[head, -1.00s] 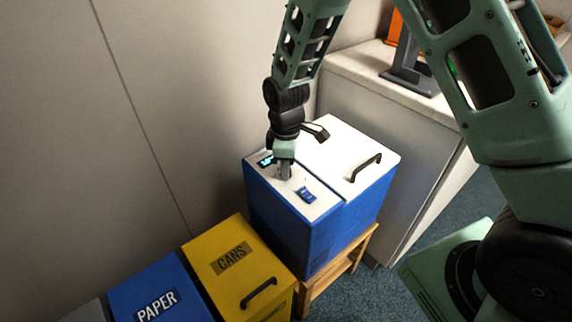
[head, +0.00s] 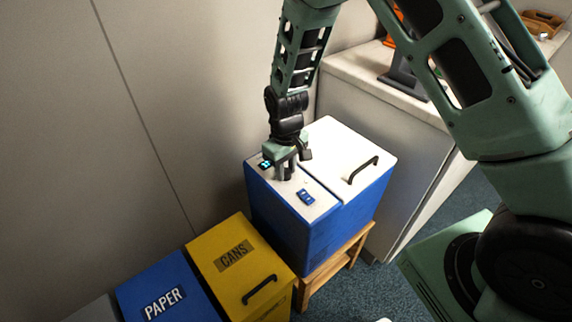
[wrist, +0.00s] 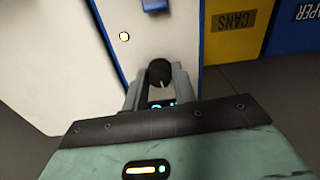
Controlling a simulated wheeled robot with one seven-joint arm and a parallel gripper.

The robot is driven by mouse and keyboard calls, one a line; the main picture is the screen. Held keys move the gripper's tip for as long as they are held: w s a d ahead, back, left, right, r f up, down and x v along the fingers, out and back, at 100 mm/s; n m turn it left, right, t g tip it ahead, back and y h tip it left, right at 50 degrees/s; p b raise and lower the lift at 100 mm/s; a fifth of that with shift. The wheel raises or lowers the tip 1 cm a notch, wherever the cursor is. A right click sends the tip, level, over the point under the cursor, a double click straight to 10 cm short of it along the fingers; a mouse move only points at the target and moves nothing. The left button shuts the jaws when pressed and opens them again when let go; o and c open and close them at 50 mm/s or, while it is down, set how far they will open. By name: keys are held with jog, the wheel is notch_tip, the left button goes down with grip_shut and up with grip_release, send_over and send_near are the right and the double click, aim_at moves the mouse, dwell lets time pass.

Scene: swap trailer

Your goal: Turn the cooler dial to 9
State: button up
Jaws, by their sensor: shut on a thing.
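The cooler (head: 310,232) is a blue box with a white top, standing on a wooden stand. Its dial (wrist: 160,72) is a round black knob with a light pointer line, seen in the wrist view between my fingers. My gripper (head: 285,176) points down onto the control panel and is shut on the dial; it also shows in the wrist view (wrist: 160,80). A small display (head: 265,164) with cyan digits sits beside the gripper. In the wrist view the display (wrist: 160,104) is partly covered by my gripper, so I cannot read the number. A blue switch (head: 306,197) is on the panel.
A black handle (head: 364,169) stands up on the cooler's white lid. A yellow CANS bin (head: 262,288) and a blue PAPER bin (head: 185,270) stand at the front left. A grey wall is behind, and a white counter (head: 395,100) stands at the right.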

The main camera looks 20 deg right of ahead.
aim_at(286, 170)
jog(key=shift+r+m, duration=0.1)
jog(key=shift+m, duration=0.5)
jog(key=o, duration=1)
notch_tip(286, 170, up, 17)
jog(key=shift+r+p, duration=0.15)
jog(key=shift+p, duration=0.3)
